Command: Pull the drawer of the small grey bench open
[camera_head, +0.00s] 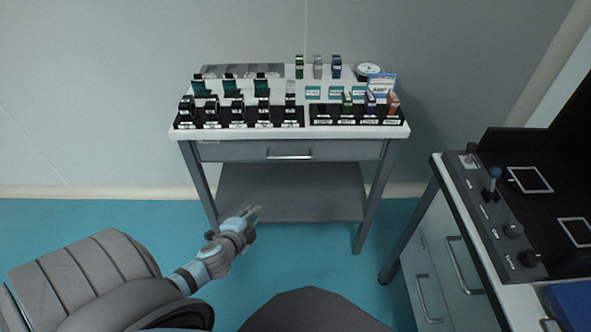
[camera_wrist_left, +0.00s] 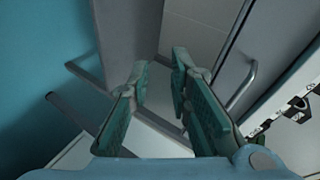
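The small grey bench (camera_head: 334,189) stands against the back wall. Its drawer (camera_head: 235,151) looks closed, with a horizontal silver bar handle (camera_head: 290,157) at the middle of its front. My left gripper (camera_head: 254,214) is in front of and below the drawer, left of the handle in the picture. In the left wrist view its green-padded fingers (camera_wrist_left: 160,72) are apart with nothing between them. The handle (camera_wrist_left: 243,87) shows there to the right of the fingers, apart from them. My right gripper is not in view.
The bench top carries several small labelled holders in black racks (camera_head: 240,120), plus a white spool (camera_head: 368,71). A lower shelf (camera_head: 290,192) spans its legs. A control console (camera_head: 492,210) on a second cabinet stands at right. Blue floor in front is clear.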

